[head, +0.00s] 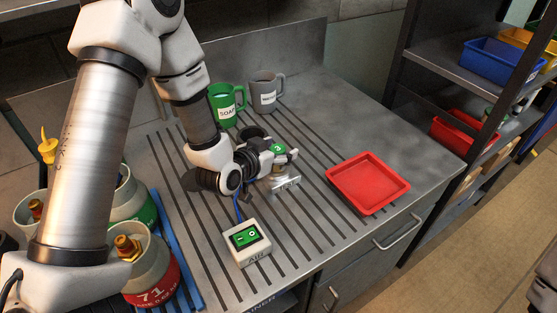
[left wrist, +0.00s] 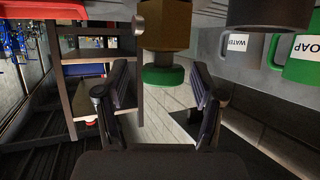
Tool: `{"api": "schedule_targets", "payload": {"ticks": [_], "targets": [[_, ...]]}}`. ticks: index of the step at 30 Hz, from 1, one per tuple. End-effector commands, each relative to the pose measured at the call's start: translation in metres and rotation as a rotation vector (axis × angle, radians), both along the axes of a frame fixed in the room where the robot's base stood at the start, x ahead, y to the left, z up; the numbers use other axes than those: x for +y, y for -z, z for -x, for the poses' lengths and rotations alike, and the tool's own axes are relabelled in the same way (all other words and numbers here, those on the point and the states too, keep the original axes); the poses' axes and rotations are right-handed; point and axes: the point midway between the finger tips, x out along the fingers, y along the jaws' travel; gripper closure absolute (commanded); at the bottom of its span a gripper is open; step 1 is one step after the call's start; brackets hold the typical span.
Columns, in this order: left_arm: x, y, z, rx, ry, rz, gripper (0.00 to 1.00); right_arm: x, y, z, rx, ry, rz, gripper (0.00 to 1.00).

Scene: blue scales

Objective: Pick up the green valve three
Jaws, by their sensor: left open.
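The green valve (head: 278,148) stands on the worktop just beyond my left gripper (head: 280,158) in the head view, and the gripper partly covers it. In the left wrist view it appears upside down, as a green round knob (left wrist: 163,76) under a brass-coloured body (left wrist: 167,28). My left gripper (left wrist: 161,92) is open, with one finger on each side of the knob's line in that view. I see gaps between the fingers and the knob; how deep it sits between them is hard to tell. My right gripper is not in view.
A green mug (head: 227,108) and a grey mug (head: 266,95) stand behind the gripper. A white box with a green switch (head: 246,244) is in front. A red tray (head: 402,186) lies to the right. Gas cylinders (head: 148,270) stand at the left. The worktop between the valve and tray is clear.

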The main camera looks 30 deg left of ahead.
Motion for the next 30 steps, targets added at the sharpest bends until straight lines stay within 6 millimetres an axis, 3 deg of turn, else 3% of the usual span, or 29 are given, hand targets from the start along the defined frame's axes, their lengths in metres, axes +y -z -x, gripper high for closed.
{"api": "schedule_targets", "payload": {"ticks": [6, 12, 23, 30], "targets": [[0.0, 0.001, -0.002, 0.0, -0.001, 0.002, 0.32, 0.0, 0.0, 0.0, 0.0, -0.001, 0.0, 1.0], [0.0, 0.001, -0.002, 0.0, -0.001, 0.002, 1.0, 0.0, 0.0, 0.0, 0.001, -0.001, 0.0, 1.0], [0.0, 0.0, -0.002, -0.001, -0.002, 0.002, 1.0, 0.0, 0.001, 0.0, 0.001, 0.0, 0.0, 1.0], [0.0, -0.02, -0.002, -0.004, -0.001, 0.001, 1.0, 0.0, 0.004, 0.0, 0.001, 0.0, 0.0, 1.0]]}}
